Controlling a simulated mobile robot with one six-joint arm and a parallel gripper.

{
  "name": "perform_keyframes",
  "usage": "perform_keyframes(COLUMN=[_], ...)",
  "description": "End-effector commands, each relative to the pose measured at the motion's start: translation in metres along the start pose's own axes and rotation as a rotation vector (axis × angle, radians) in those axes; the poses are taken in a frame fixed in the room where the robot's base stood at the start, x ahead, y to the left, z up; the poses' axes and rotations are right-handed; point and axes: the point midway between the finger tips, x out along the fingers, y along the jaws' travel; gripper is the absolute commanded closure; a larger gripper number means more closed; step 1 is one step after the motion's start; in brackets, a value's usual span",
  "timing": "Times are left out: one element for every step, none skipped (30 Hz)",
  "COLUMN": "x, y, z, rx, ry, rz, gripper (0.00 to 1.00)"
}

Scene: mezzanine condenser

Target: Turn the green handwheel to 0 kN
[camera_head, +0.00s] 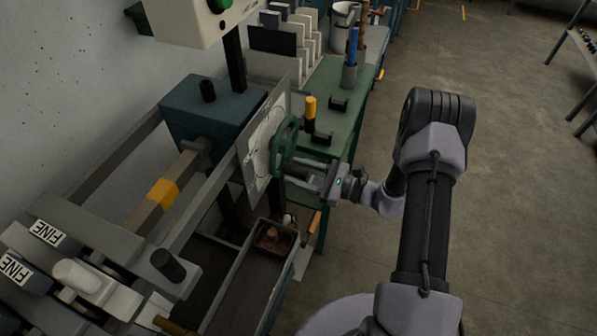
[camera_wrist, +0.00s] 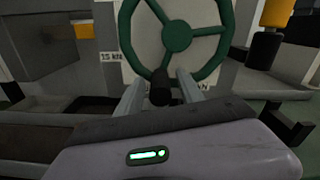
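The green handwheel (camera_head: 276,152) stands upright in front of a pale dial plate (camera_head: 255,150) on the machine's right side. In the wrist view the handwheel (camera_wrist: 176,37) shows its hub, spokes and lower rim. A dark knob (camera_wrist: 160,88) sits at the bottom of the rim. My gripper (camera_head: 298,170) reaches the wheel's lower part from the right. In the wrist view its two fingers (camera_wrist: 161,90) are apart, with the knob between their tips and narrow gaps visible on both sides. The plate reads "15 kN" at lower left; another "kN" mark is partly hidden at lower right.
A green bench (camera_head: 336,85) behind the wheel holds a yellow-and-black tool (camera_head: 310,112) and dark blocks. A grey tray (camera_head: 262,262) lies below the wheel. The machine's bars and "FINE" blocks (camera_head: 47,233) fill the left. Open floor (camera_head: 520,190) lies to the right.

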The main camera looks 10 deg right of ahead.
Motion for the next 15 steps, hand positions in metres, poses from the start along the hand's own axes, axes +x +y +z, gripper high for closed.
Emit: perform_keyframes(x=[-0.0001,-0.0001,-0.0002,-0.0002,-0.0002,-0.0002,-0.0002,-0.0003,-0.0003,-0.0003,-0.0003,-0.0003,-0.0003,-0.0003,-0.0004], y=[0.0000,0.0000,0.0000,0.0000,0.0000,0.0000,0.0000,0.0000,0.0000,0.0000,0.0001,0.0001,0.0001,0.0001,0.0001], z=[0.0000,0.0000,-0.0001,-0.0001,-0.0001,-0.0001,-0.0001,-0.0001,-0.0001,-0.0001,-0.0001,-0.0001,-0.0001,-0.0001,-0.0001], rx=[0.000,0.000,0.000,0.000,0.000,0.000,0.000,0.000,0.000,0.000,0.000,0.000,0.000,0.000,0.001], ry=[0.000,0.000,0.000,0.000,0.000,0.000,0.000,0.000,0.000,0.000,0.000,0.000,0.000,0.000,0.000], rz=[0.000,0.000,0.000,0.000,0.000,0.000,0.000,0.000,0.000,0.000,0.000,0.000,0.000,0.000,0.000], gripper=[0.67,0.73,0.81,0.87,0.92,1.00,1.00,1.00,1.00,1.00,1.00,1.00,1.00,1.00,1.00])
